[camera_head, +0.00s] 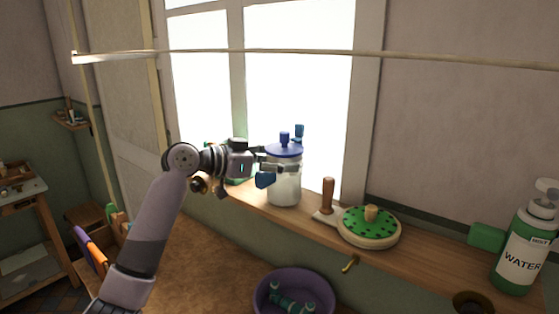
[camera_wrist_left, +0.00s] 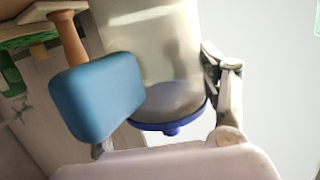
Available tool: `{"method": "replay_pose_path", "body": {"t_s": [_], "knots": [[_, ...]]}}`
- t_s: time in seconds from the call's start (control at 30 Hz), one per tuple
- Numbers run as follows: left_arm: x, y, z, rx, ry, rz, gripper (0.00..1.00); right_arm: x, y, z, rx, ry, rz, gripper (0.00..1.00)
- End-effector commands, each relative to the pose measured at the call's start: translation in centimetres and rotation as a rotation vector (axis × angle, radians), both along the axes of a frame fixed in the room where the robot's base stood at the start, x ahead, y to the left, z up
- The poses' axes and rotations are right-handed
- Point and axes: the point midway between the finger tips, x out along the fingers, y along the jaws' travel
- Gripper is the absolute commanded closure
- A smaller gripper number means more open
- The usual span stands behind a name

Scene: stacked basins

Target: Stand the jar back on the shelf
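The jar (camera_head: 285,184) is pale and see-through, with a blue knobbed lid. It stands upright by the window, and its base appears to be on the wooden shelf (camera_head: 322,225). My left gripper (camera_head: 278,175) reaches it from the left, with its fingers on either side of the body. In the left wrist view the jar (camera_wrist_left: 155,45) shows lid down; a blue finger pad (camera_wrist_left: 97,97) overlaps one side and the other finger meets the opposite edge, its pad hidden. No gap shows. My right gripper is not in view.
A wooden-handled tool (camera_head: 327,197) and a green round dish (camera_head: 369,228) stand right of the jar. A green water bottle (camera_head: 524,250) is at the far right. A purple basin (camera_head: 293,289) sits below. A pole (camera_head: 300,52) crosses above.

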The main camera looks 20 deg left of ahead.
Motion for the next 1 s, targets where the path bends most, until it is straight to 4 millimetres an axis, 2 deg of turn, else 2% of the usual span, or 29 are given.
{"method": "replay_pose_path", "body": {"t_s": [0.27,0.63,0.77,1.0], "knots": [[0.0,0.0,0.0,0.001,0.001,0.001,0.14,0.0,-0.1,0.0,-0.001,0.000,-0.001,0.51],[0.0,0.0,0.5,0.000,0.000,0.001,0.14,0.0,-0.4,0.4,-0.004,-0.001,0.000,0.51],[-1.1,1.3,0.3,0.003,-0.001,0.003,0.14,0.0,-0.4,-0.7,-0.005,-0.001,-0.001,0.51],[-4.8,4.7,1.2,0.005,-0.002,0.004,0.14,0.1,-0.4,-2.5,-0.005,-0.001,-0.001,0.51]]}}
